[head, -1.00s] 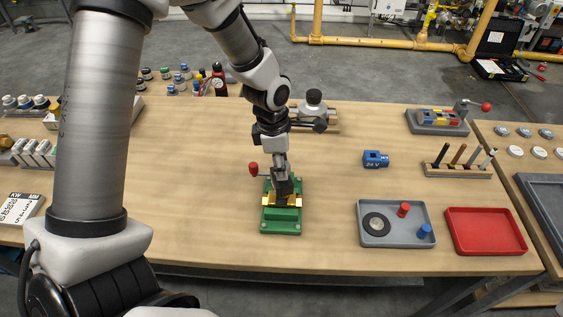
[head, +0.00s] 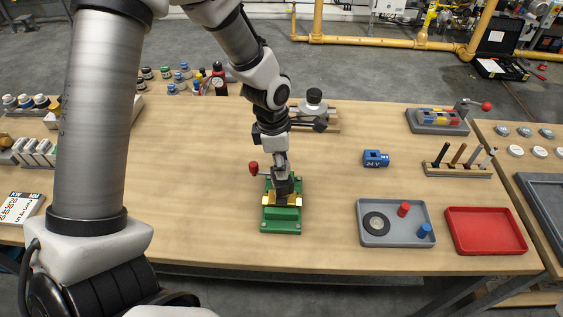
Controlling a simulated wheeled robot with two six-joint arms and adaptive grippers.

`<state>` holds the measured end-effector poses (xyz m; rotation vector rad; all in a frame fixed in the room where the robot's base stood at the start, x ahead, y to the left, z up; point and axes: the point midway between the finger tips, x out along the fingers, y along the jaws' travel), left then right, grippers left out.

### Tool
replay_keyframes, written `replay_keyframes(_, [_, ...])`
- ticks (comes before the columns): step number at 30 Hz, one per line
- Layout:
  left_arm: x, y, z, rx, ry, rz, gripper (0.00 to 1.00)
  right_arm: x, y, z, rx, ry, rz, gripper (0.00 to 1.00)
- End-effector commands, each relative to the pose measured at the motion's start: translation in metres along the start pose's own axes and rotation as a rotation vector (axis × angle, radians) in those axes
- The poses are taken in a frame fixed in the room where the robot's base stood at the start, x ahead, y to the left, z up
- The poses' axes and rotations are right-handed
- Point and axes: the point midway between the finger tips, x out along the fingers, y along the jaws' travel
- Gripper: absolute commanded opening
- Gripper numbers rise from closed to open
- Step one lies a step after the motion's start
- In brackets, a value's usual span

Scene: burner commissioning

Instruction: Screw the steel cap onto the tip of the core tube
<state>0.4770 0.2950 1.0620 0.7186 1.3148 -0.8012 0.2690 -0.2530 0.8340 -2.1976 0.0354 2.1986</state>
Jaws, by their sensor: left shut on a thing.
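My left gripper (head: 284,188) points down at the green vise (head: 281,218) with brass-coloured jaws (head: 267,201), near the middle of the table. Its dark fingers are closed low over the jaws. They hide what they grip, which is likely the steel cap. The core tube is not clearly visible; any part of it between the jaws is hidden by the fingers. I cannot tell how cap and tube meet. My right gripper is out of view.
A red-knobbed handle (head: 254,168) stands at the vise's left. A grey tray (head: 369,236), red tray (head: 487,231), blue block (head: 376,159) and wooden rack (head: 458,171) lie to the right. A grey fixture (head: 314,108) stands behind. The table left of the vise is clear.

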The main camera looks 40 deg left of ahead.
Motion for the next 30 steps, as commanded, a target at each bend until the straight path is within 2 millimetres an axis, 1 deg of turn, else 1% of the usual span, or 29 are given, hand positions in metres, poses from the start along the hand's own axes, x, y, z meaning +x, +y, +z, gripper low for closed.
replay_keyframes(24, [0.018,0.0,-0.002,0.0,0.0,0.0,0.0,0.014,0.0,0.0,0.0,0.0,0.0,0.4])
replay_keyframes(25, [0.017,0.0,-0.002,0.0,0.0,0.0,0.44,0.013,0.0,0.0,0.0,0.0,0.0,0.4])
replay_keyframes(27, [0.017,0.0,-0.002,0.0,0.0,0.0,0.67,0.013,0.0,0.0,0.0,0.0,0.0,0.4])
replay_keyframes(30, [0.017,0.0,-0.002,0.0,0.0,0.0,0.67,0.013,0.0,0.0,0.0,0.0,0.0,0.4])
